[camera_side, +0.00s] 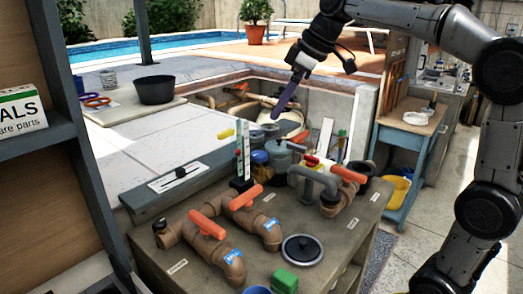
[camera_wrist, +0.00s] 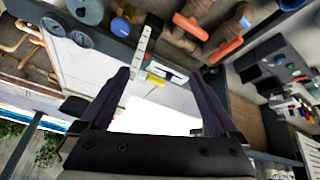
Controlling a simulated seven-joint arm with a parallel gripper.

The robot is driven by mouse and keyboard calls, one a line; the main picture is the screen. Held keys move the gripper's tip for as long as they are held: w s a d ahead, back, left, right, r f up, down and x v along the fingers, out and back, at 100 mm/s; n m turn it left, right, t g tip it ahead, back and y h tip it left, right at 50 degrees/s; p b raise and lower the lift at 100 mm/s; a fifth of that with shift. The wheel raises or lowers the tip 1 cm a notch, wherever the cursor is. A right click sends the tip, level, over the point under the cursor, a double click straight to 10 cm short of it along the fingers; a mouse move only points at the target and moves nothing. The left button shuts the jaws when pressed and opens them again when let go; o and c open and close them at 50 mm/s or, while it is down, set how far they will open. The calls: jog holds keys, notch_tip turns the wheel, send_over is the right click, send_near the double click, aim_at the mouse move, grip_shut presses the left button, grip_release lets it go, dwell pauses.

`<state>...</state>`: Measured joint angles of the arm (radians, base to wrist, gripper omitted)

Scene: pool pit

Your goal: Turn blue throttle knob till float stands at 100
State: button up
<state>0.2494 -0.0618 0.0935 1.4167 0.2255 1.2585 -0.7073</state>
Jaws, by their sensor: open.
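The blue throttle knob (camera_side: 260,158) sits low beside an upright flow meter (camera_side: 242,152) on the dark ledge behind the pipe bench. In the wrist view the blue knob (camera_wrist: 121,26) is near the top edge, left of the meter's pale marked scale (camera_wrist: 142,45). The float and its reading are too small to tell. My gripper (camera_side: 281,108) hangs in the air above and behind the knob, apart from it. In the wrist view my gripper (camera_wrist: 160,73) has its two dark fingers spread wide with nothing held between them.
Brown pipes with orange-handled valves (camera_side: 207,224) fill the bench in front of the meter. A grey bent pipe (camera_side: 313,178) stands right of the knob. A dark shelf post flanks the near left. Air around my gripper is clear.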

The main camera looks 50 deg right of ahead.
jog(key=w+d+f, duration=0.3)
jog(key=w+d, duration=0.2)
jog(key=w, duration=0.1)
jog(key=m+g, duration=0.1)
jog(key=m, duration=0.1)
send_near(260, 153)
jog(key=x, duration=0.8)
jog(key=shift+a+f, duration=0.15)
jog(key=shift+f, duration=0.05)
jog(key=shift+c, duration=0.3)
jog(key=c, duration=1.3)
